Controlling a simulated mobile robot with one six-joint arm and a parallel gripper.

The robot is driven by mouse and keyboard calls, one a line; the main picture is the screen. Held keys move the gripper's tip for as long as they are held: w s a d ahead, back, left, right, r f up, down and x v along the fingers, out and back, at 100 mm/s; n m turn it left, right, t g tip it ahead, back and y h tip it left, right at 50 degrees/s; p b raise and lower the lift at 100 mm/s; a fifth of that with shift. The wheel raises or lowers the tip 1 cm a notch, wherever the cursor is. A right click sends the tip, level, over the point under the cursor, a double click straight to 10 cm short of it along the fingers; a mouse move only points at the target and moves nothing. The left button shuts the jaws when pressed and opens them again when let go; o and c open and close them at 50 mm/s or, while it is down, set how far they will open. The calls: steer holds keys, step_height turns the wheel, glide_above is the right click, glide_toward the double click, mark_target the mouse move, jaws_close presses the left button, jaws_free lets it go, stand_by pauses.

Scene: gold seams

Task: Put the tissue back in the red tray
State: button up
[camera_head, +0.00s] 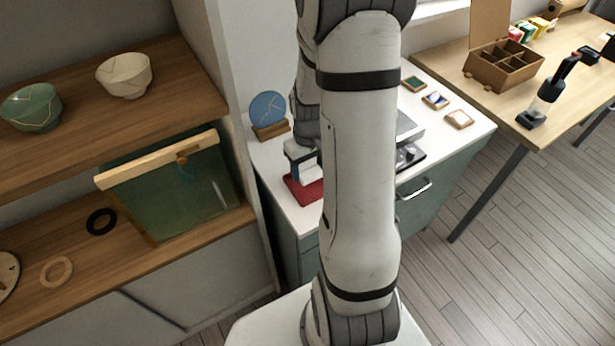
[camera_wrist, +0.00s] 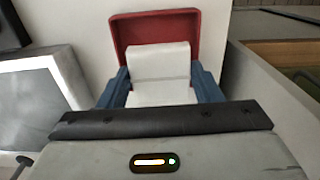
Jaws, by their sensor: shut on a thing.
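The red tray (camera_head: 306,190) lies on the white counter, partly hidden behind my arm in the head view. It also shows in the wrist view (camera_wrist: 155,26), just beyond the fingertips. My gripper (camera_wrist: 162,82) has its blue fingers on either side of the white tissue (camera_wrist: 158,62) and is shut on it. The tissue is over the near part of the tray in the wrist view. I cannot tell whether it touches the tray floor. In the head view my gripper (camera_head: 303,160) is at the tray, and the tissue is hard to make out there.
A blue round plate (camera_head: 268,108) on a wooden stand is behind the tray. A grey-framed device (camera_wrist: 40,100) lies left of the tray in the wrist view. A wooden shelf with bowls (camera_head: 125,75) stands at left. Small framed tiles (camera_head: 435,100) lie at the counter's right.

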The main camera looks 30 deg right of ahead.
mark_target(309, 178)
steer(key=shift+d+f, duration=0.15)
steer(key=shift+f, duration=2.3)
steer(key=shift+f, duration=0.1)
steer(key=o, duration=0.7)
steer(key=shift+c, duration=0.2)
